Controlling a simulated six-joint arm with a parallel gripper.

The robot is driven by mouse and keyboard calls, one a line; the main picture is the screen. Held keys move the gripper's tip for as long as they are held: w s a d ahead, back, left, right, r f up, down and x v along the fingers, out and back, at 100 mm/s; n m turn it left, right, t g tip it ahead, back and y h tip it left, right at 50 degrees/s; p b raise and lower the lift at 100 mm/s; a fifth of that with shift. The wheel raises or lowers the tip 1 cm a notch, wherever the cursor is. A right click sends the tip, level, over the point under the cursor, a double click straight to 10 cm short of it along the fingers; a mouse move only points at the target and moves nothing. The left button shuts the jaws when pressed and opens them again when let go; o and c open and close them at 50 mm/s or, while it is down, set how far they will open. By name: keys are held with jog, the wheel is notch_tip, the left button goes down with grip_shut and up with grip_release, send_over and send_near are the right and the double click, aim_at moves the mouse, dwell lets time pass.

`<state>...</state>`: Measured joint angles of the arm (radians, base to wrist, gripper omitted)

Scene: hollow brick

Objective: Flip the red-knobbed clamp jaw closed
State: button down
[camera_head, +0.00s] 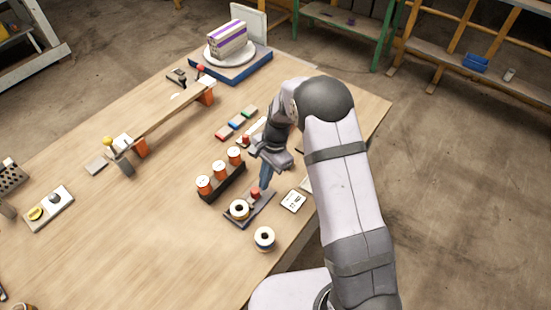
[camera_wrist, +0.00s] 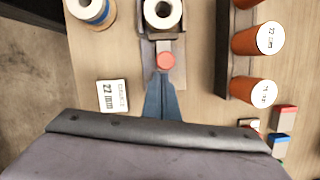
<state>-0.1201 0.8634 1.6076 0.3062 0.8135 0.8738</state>
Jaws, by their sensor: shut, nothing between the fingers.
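A dark grey fixture (camera_head: 262,206) holds a white spool (camera_head: 239,208) at its near end in the head view. A red knob (camera_head: 255,193) stands on the fixture beside the spool. In the wrist view the red knob (camera_wrist: 166,60) sits on a grey bar (camera_wrist: 164,46), with the spool (camera_wrist: 162,12) beyond it. My gripper (camera_head: 263,186) points down at the knob, its fingers shut and empty. In the wrist view its fingertips (camera_wrist: 161,78) are just short of the knob; contact cannot be told.
A rack of orange-sided spools (camera_head: 221,183) stands left of the fixture. A loose spool (camera_head: 264,238) and a label card (camera_head: 293,201) lie near the table's right edge. A long board (camera_head: 168,113) rests on orange supports farther left. The near left tabletop is largely clear.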

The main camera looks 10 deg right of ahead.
jog(key=d, duration=0.1)
jog(key=w+d, duration=0.2)
jog(key=shift+w+d+r, duration=0.1)
jog(key=shift+w+r, duration=0.15)
jog(key=shift+r, duration=0.05)
jog(key=b+v, duration=0.3)
jog(key=v, duration=0.6)
jog(key=shift+r, duration=0.3)
